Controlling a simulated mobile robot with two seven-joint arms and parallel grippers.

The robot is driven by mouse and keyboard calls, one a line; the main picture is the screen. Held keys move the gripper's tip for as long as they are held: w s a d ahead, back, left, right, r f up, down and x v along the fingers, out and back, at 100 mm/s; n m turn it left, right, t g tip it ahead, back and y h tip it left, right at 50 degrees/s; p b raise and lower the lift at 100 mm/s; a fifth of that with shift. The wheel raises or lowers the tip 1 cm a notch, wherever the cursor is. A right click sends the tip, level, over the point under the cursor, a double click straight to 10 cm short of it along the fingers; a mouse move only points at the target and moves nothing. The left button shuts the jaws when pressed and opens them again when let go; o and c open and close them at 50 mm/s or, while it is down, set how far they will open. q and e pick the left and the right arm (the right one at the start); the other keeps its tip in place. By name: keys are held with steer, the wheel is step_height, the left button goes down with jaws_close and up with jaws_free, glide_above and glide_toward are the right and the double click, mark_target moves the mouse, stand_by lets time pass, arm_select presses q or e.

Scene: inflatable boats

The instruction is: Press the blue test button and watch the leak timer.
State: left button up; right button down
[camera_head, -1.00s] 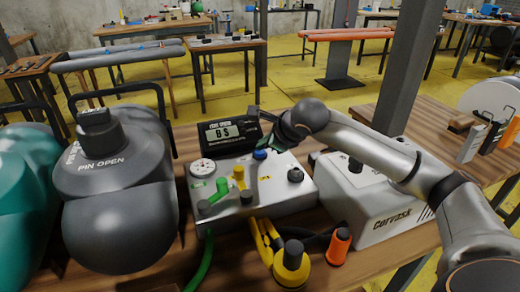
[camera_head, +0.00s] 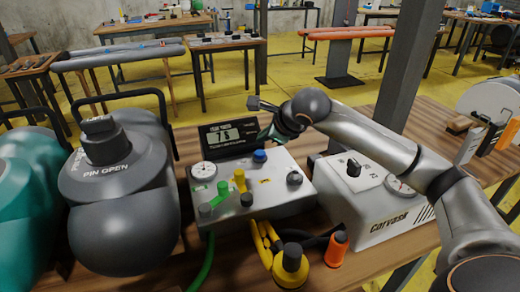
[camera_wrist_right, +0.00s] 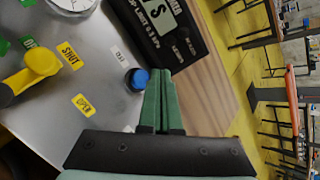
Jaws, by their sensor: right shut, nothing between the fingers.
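The blue test button (camera_head: 260,155) stands on top of a light grey test box (camera_head: 275,201), and it also shows in the right wrist view (camera_wrist_right: 137,79). The leak timer (camera_head: 224,137) is a black unit with a lit display at the back of the box. Its digits look like 7 S in the right wrist view (camera_wrist_right: 159,14). My right gripper (camera_head: 267,134) is shut and empty, above and behind the button. In the wrist view its green fingertips (camera_wrist_right: 158,72) appear close beside the button; touching is not seen in the head view. My left gripper is not in view.
A pressure gauge (camera_head: 204,171), a green valve (camera_head: 218,192) and a yellow valve (camera_head: 240,180) sit on the box. Grey (camera_head: 112,205) and teal (camera_head: 25,205) inflated tubes lie left. A Corvask pump (camera_head: 372,205) stands right. A yellow-black fitting (camera_head: 290,264) lies in front.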

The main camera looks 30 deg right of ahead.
mark_target(264, 155)
step_height(264, 155, up, 4)
steer(key=shift+f+p, duration=0.2)
steer(key=shift+p, duration=0.7)
steer(key=shift+f, duration=0.1)
